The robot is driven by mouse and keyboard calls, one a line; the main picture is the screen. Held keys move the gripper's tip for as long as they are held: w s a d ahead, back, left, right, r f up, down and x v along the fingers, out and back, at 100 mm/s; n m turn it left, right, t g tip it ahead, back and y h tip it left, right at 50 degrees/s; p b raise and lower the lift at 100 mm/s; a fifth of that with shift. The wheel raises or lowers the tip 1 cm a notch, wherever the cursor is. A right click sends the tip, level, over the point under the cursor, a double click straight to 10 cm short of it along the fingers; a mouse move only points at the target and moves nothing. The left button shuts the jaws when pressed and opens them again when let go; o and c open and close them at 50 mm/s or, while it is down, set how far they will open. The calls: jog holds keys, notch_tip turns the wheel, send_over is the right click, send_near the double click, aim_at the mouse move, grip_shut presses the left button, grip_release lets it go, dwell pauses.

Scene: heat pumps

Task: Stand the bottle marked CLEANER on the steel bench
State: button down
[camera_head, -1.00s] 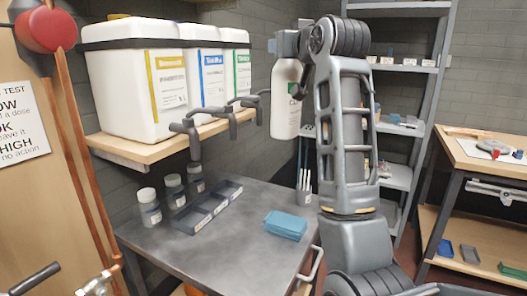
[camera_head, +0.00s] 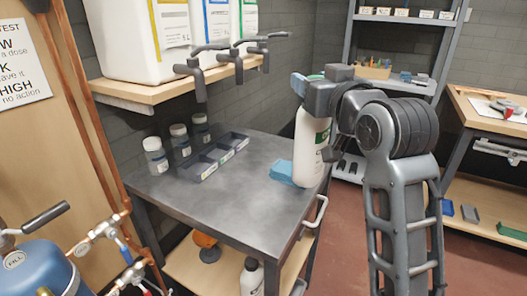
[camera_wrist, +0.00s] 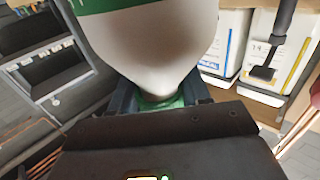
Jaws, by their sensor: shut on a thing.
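A white bottle (camera_head: 310,150) with a green label is in my gripper (camera_head: 318,98), upright in the head view. The label's word cannot be read. My gripper is shut on the bottle's narrow top. In the wrist view the bottle (camera_wrist: 150,45) fills the upper middle, its narrow end between the fingers (camera_wrist: 160,100). The steel bench (camera_head: 225,205) has a dark grey top. The bottle's base appears at the bench's right edge, beside the blue cloth; I cannot tell whether it touches the top.
A blue folded cloth (camera_head: 281,172) lies by the bottle. A divided dark tray (camera_head: 215,157) and several lidded jars (camera_head: 156,155) stand at the bench's back left. Three taps overhang from the shelf (camera_head: 130,88) above. The bench's front middle is clear. Another bottle (camera_head: 252,278) stands below.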

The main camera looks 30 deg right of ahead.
jog(key=w+a+f, duration=0.6)
jog(key=a+f, duration=0.2)
jog(key=f, duration=0.2)
jog(key=shift+w+a, duration=0.15)
jog(key=shift+w, duration=0.2)
jog(key=shift+f, duration=0.1)
jog(key=shift+f, duration=0.15)
jog(key=c, duration=0.5)
grip_release()
jog(key=s, duration=0.4)
jog(key=s+a+b, duration=0.1)
jog(key=s, duration=0.7)
jog(key=shift+a, duration=0.4)
